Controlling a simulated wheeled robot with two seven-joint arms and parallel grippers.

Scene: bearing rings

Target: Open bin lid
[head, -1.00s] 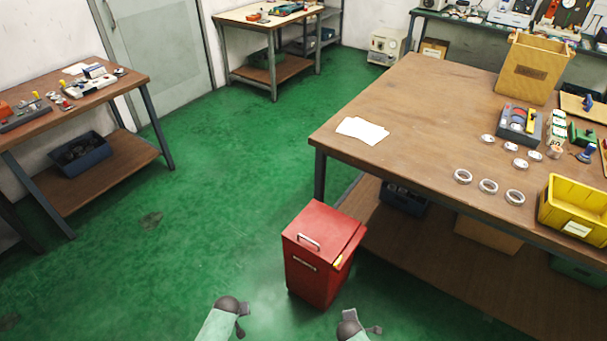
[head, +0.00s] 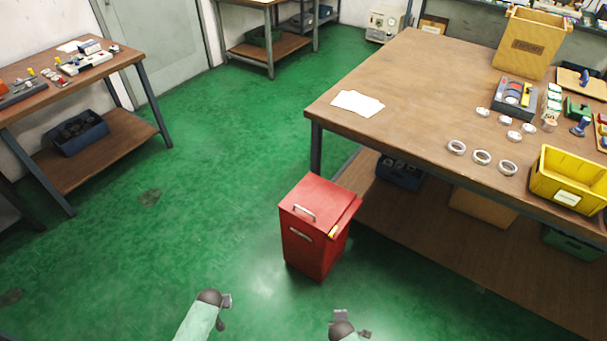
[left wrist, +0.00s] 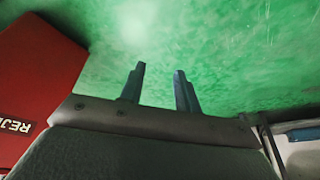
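The red bin (head: 314,250) stands on the green floor beside the large workbench. Its lid (head: 318,203) is closed, with a metal handle (head: 304,213) on top. My left gripper (head: 227,310) is in front of the bin and to its left, apart from it. In the left wrist view the left gripper's two fingers (left wrist: 160,88) are apart with only floor between them. The bin's red side (left wrist: 35,85) with a partly cut-off label (left wrist: 15,127) shows at the left there. My right gripper (head: 352,325) is at the bottom edge, in front of the bin; its finger gap is too small to judge.
The large workbench (head: 400,85) stands right of the bin, with bearing rings (head: 482,157), a yellow bin (head: 567,185) and a cardboard box (head: 530,45) on top. Another bench (head: 98,75) stands at the left. The floor (head: 200,220) left of the bin is clear.

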